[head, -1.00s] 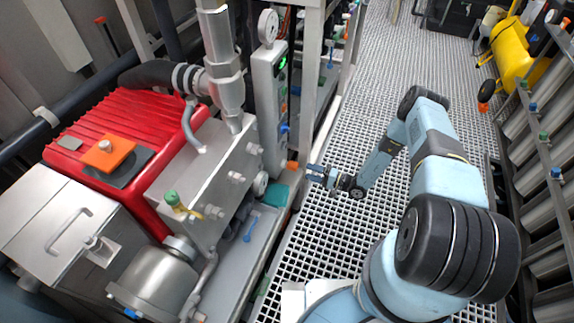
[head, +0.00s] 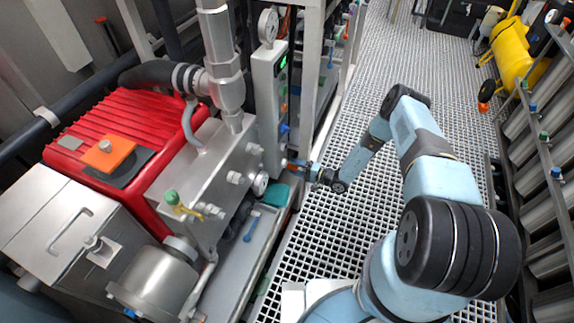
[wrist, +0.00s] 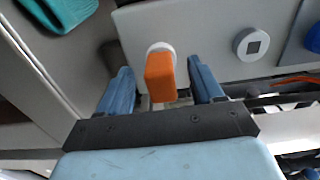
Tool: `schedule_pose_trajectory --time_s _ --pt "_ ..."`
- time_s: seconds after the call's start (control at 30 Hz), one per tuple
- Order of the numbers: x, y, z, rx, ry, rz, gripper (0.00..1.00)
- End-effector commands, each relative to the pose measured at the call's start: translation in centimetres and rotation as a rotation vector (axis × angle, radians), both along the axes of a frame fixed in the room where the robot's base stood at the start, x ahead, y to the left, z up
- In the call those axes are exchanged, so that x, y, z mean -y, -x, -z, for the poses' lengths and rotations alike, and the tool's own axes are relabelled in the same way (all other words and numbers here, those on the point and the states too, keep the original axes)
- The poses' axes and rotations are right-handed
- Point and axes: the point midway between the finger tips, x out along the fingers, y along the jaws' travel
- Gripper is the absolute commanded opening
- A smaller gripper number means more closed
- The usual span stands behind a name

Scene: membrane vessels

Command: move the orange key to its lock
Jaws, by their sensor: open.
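The orange key (wrist: 159,76) is a blocky handle on a round white base, set in a light grey panel (wrist: 205,25) in the wrist view. My gripper (wrist: 162,85) is open, with one blue finger on each side of the key. A gap shows on both sides, so the jaws are not closed on it. In the head view my gripper (head: 294,165) reaches left to the foot of the grey control column (head: 265,105), and the key there is mostly hidden by the fingers.
A red ribbed motor (head: 120,120) with an orange block (head: 108,152) and a steel valve block (head: 205,165) stand left. A teal cloth (head: 276,195) lies below the column. The grating floor (head: 385,70) is clear; a pipe rack (head: 540,140) stands right.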

Motion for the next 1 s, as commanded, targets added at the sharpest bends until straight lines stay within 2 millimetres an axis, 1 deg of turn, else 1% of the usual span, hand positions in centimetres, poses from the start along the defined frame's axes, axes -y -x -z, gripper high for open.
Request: schedule_pose_trajectory --time_s 0.1,0.23,1.0 --pt "-0.71 -0.22 0.01 0.000 0.000 0.000 0.66" --pt "-1.02 -0.35 0.00 -0.001 0.000 0.000 0.66" --pt "-1.00 -0.34 -0.13 -0.001 0.001 0.000 0.66"
